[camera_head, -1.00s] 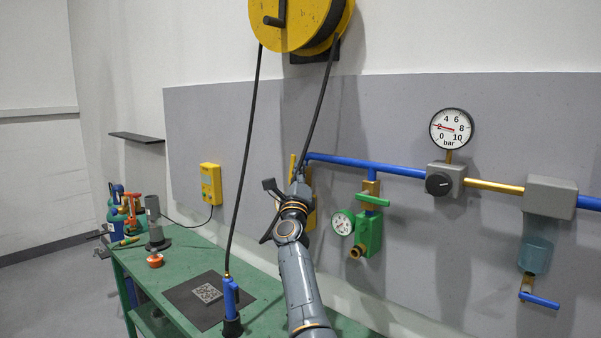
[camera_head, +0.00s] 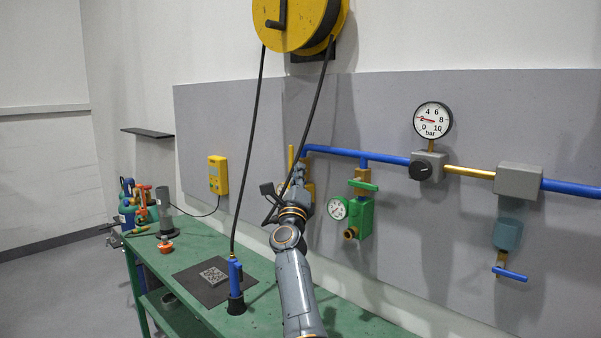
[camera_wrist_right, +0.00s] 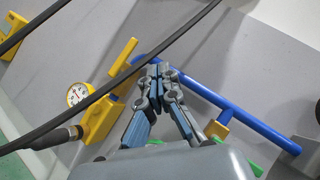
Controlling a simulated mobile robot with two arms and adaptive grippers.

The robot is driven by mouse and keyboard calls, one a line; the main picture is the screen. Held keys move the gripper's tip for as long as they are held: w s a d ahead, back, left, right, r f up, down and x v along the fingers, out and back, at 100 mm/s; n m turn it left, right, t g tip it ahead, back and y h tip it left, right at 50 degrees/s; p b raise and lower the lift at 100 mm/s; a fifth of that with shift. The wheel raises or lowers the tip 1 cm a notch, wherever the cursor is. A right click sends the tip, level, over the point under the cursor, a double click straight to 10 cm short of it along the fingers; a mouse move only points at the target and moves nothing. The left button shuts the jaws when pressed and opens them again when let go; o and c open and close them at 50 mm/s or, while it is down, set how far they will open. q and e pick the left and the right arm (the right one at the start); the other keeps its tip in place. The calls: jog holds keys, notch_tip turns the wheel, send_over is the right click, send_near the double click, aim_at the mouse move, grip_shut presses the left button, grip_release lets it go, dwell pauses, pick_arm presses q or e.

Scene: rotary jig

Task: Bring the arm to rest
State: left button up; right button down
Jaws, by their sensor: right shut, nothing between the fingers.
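My right arm reaches from the bottom of the head view toward the wall panel. My right gripper (camera_head: 299,172) is at its far end, in front of the yellow valve body on the blue pipe, partly hidden by the wrist. In the wrist view my right gripper (camera_wrist_right: 157,72) shows its fingertips together, with nothing between them. Behind the fingertips are the blue pipe (camera_wrist_right: 230,103) and the yellow valve (camera_wrist_right: 101,118) with its yellow lever. I cannot tell the gap to them. My left gripper is not in view.
A black hose (camera_head: 247,150) hangs from the yellow reel (camera_head: 293,22) to a blue tool (camera_head: 236,278) on the green bench (camera_head: 205,245); its other run passes close to my gripper. The green regulator (camera_head: 360,218) and gauge (camera_head: 433,120) are to the right.

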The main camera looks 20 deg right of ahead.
jog(key=s+a+f+n+g+y, duration=0.2)
jog(key=s+a+f+n+y, duration=0.3)
jog(key=f+n, duration=0.45)
jog(key=s+a+f+n+g+y, duration=0.3)
jog(key=s+f+n, duration=0.35)
jog(key=f, duration=0.65)
jog(key=s+a+f+n+g+y, duration=0.1)
jog(key=s+a+f+n+y, duration=0.4)
jog(key=f+n, duration=0.5)
jog(key=s+a+f+n+g+y, duration=0.1)
jog(key=s+f+g, duration=0.1)
jog(key=s+f, duration=0.5)
jog(key=s+a+f+n+g, duration=0.1)
jog(key=s+f+n+g, duration=0.15)
jog(key=s+f, duration=0.4)
jog(key=s+f+n+g+h, duration=0.2)
jog(key=s+n+g, duration=0.35)
jog(key=s, duration=1.95)
notch_tip(320, 180, down, 28)
jog(key=s+m+g, duration=0.1)
jog(key=m+g, duration=0.1)
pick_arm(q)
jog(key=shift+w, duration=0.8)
pick_arm(e)
jog(key=s+d+f+g, duration=0.1)
jog(key=s+d+f, duration=0.2)
jog(key=s+f, duration=1.1)
jog(key=shift+s+f, duration=0.35)
jog(key=shift+s, duration=0.85)
